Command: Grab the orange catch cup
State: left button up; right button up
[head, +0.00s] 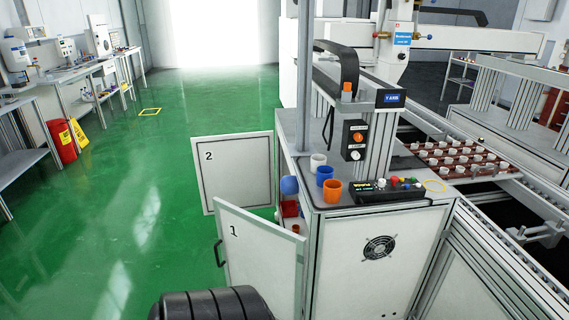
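The orange catch cup (333,191) stands upright on the grey top of the cabinet (376,250), near its front left corner. A blue cup (323,175) stands just behind it, and a white cup (318,162) stands farther back. The orange cup's front is unobstructed. Neither of my grippers shows in the head view.
A control panel (378,191) with buttons lies right of the cups. A post (376,145) rises behind it. Doors 1 (258,252) and 2 (236,170) stand open on the left. A conveyor (485,183) with pots runs at right. Green floor (100,215) is clear at left.

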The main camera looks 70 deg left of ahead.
aim_at(332, 187)
jog(key=u, duration=1.9)
